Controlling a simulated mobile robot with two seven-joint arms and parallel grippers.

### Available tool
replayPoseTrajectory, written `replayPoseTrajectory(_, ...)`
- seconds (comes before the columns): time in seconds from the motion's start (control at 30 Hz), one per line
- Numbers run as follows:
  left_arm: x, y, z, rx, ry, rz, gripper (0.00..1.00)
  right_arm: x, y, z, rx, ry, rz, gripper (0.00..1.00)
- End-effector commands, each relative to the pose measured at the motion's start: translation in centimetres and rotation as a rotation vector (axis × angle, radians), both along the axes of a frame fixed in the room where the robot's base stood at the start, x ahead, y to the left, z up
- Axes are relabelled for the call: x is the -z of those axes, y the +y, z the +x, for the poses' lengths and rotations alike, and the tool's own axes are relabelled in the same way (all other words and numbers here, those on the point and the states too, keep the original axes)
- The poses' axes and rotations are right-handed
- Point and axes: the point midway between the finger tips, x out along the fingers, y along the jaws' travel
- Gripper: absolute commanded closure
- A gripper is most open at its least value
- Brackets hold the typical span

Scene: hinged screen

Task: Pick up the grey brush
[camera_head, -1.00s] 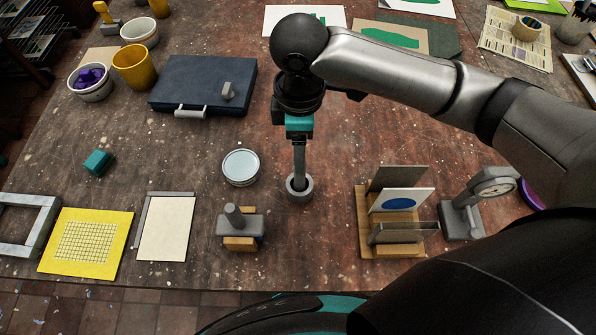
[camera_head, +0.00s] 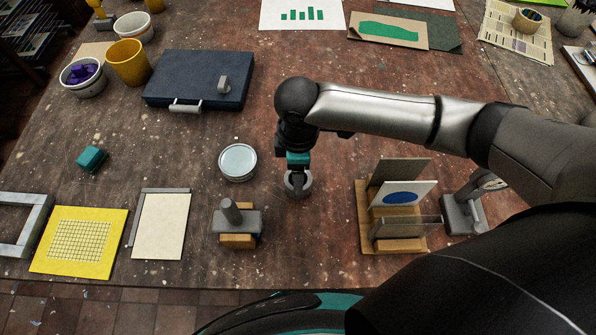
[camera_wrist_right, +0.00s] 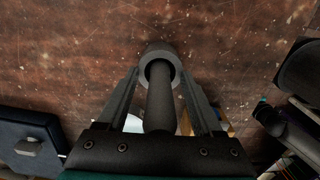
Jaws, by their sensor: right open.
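The grey brush shows in the right wrist view as a thick dark grey handle (camera_wrist_right: 161,98) standing in a round grey holder (camera_wrist_right: 160,50). In the head view the holder (camera_head: 305,190) stands on the table, and my gripper hides most of the brush. My right gripper (camera_head: 297,181) is low over the holder, pointing down. In the right wrist view its two fingers (camera_wrist_right: 160,74) are open, one on each side of the handle, with narrow gaps. The bristle end is hidden. My left gripper is not in view.
A round white-topped tin (camera_head: 238,161) and a grey-handled tool on a wooden block (camera_head: 238,222) are left of the holder. A wooden rack with upright cards (camera_head: 375,240) stands right. A dark blue case (camera_head: 190,75) lies behind left.

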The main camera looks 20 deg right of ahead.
Motion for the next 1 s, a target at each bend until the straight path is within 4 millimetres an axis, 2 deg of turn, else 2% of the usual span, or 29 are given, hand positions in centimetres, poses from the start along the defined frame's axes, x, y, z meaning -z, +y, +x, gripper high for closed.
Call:
replayPoseTrajectory(0.1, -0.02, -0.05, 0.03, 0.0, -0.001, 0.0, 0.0, -0.04, 0.01, -0.01, 0.0, 0.0, 0.0, 0.34)
replayPoseTrajectory(0.7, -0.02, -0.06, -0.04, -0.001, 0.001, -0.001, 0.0, -0.07, 0.01, -0.01, 0.0, 0.001, 0.0, 1.0)
replayPoseTrajectory(1.0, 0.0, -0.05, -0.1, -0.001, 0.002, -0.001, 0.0, -0.08, 0.01, 0.0, 0.0, 0.0, 0.0, 1.0)
